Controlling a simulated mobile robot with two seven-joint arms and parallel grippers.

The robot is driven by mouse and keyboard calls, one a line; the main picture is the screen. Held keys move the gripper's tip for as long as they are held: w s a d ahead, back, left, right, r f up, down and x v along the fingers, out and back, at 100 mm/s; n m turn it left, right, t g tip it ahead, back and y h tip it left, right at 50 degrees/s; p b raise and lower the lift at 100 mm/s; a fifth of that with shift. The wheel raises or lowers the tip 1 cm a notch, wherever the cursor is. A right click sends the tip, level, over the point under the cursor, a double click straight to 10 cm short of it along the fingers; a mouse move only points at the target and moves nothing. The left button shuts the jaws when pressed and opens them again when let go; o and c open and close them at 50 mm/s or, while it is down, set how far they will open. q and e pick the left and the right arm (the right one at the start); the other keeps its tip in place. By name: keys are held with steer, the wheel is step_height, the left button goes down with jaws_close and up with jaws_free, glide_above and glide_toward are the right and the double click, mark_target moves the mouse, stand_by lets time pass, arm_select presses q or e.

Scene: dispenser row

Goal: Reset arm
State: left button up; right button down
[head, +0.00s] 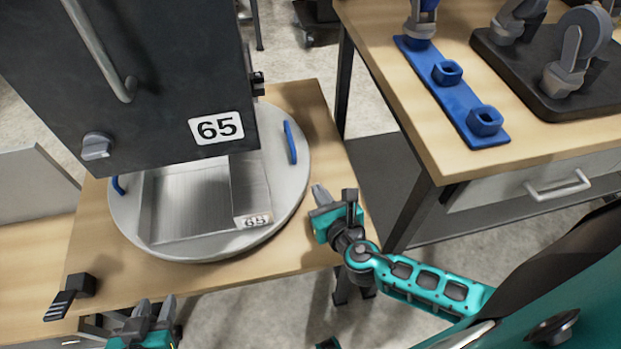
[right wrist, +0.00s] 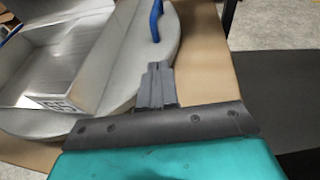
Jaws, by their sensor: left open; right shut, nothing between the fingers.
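My right gripper (head: 320,194) is shut and empty beside the right edge of the round grey turntable. Its closed fingers also show in the right wrist view (right wrist: 157,82), near the turntable's rim. My left gripper (head: 155,306) is open and empty at the bottom left of the head view, in front of the wooden table's near edge. My left arm is mostly out of the picture.
A round turntable (head: 293,180) with blue handles bears a metal bin (head: 190,200) labelled 65. A dark dispenser (head: 130,75) labelled 65 stands over it. A second table (head: 420,125) at right holds a blue rack (head: 455,100) and a dark tray (head: 540,85).

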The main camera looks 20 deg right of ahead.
steer(key=shift+v, duration=1.4)
steer(key=s+m+g, duration=0.1)
steer(key=m, duration=0.3)
steer(key=s+f+m+g, duration=0.1)
steer(key=m, duration=0.4)
steer(key=s+f+m+g, duration=0.1)
steer(key=m, duration=0.4)
steer(key=shift+s+a+f+y+p, duration=0.2)
steer(key=shift+s+a+y+p, duration=0.1)
steer(key=shift+s+a+y, duration=0.1)
steer(key=m, duration=0.3)
steer(key=s+m, duration=0.1)
steer(key=m, duration=0.2)
steer(key=m+g+y, duration=0.1)
steer(key=m, duration=0.1)
steer(key=shift+s+a+r+m, duration=0.15)
steer(key=shift+s+a+m, duration=0.15)
steer(key=shift+s+m, duration=0.1)
steer(key=m, duration=0.3)
steer(key=shift+s+r+m, duration=0.25)
steer(key=shift+s+m, duration=0.05)
steer(key=m, duration=0.2)
steer(key=r+m, duration=0.1)
steer(key=m, duration=0.3)
steer(key=shift+s+d+r+m+y, duration=0.15)
steer(key=shift+s+m+y, duration=0.15)
steer(key=shift+s+y, duration=0.1)
